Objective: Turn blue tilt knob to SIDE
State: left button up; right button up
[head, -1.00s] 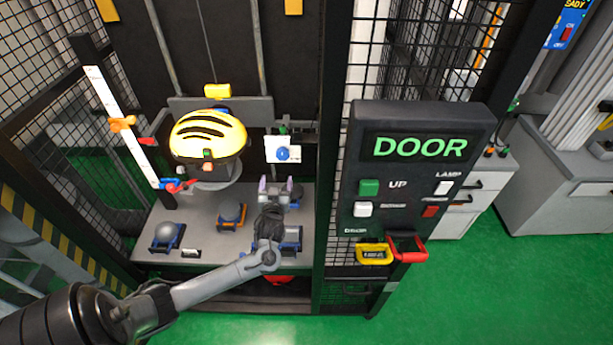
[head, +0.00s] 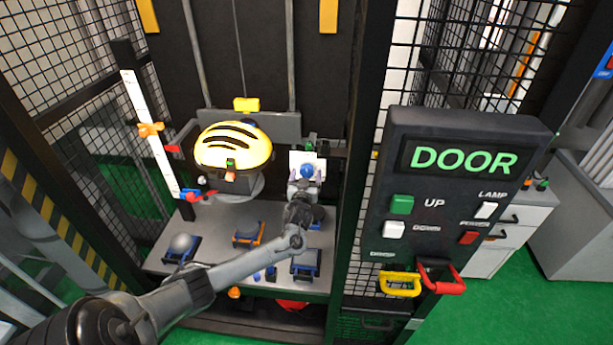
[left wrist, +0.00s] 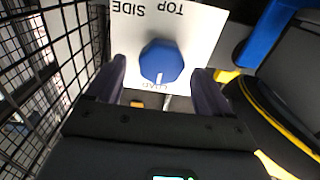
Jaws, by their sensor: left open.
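The blue tilt knob (head: 306,171) sits on a white plate (head: 296,157) to the right of the yellow helmet. In the left wrist view the knob (left wrist: 161,62) shows a white pointer mark at the edge nearest the word LOAD. The words SIDE and TOP appear upside down on the plate (left wrist: 195,35). My left gripper (head: 304,188) is just in front of the plate. In the wrist view its open dark fingers (left wrist: 161,80) stand on either side of the knob; I cannot tell whether they touch it. My right gripper is out of view.
Mesh (left wrist: 45,75) stands on the other side. The DOOR panel (head: 455,200) is to the right. Several anvil blocks, one orange-framed (head: 249,234), stand on the shelf.

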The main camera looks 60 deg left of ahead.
pick_arm(q)
jog(key=shift+x, duration=0.8)
jog(key=c, duration=1)
